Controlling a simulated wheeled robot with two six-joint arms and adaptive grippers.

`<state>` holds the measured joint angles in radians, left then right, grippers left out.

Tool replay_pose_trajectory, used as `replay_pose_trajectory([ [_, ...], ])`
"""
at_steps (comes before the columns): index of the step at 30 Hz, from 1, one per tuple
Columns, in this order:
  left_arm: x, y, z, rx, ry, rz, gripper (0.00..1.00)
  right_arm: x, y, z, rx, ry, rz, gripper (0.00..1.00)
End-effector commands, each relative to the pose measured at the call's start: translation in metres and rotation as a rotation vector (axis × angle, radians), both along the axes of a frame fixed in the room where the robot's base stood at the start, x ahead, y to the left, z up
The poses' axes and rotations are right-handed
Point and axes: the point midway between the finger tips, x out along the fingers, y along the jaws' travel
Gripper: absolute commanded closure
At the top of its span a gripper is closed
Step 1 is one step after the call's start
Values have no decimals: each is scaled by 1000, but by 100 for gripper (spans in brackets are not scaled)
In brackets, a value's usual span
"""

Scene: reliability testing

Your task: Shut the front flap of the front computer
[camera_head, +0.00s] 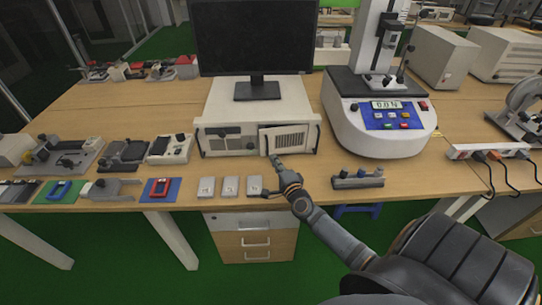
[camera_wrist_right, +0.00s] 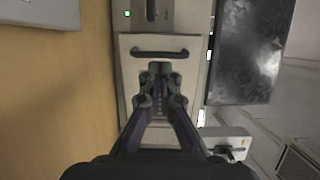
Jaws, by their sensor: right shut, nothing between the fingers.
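The front computer (camera_head: 222,103) is a beige case lying flat on the wooden table under a black monitor. Its front flap (camera_head: 288,136), a vented panel, is on the right half of the case front. The flap looks slightly ajar, with a dark gap along its edges. My right gripper (camera_head: 275,159) is shut and empty, just in front of the flap's lower left part. In the right wrist view, the shut fingertips (camera_wrist_right: 158,72) lie over the beige front and hide part of its vents; contact cannot be told. My left gripper is out of view.
The monitor (camera_head: 253,40) stands on the case. A white test instrument (camera_head: 375,125) stands close on the right, with a small dark block (camera_head: 357,179) before it. Three small light blocks (camera_head: 229,186) lie at the front edge. Several fixtures crowd the left.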

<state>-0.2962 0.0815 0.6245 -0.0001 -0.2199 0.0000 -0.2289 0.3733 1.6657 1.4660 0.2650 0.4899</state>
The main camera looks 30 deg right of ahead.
Motion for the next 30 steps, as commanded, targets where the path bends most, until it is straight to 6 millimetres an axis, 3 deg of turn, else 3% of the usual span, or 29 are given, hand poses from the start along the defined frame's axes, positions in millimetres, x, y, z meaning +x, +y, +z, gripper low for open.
replay_pose_trajectory([
  [6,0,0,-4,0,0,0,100,27,-5,-1,2,-1,0,100],
  [19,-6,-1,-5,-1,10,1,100,33,-6,-1,1,1,1,100],
  [26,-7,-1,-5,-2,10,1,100,61,-8,-1,1,-1,-1,100],
  [30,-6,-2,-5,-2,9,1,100,65,-8,-1,1,1,1,100],
])
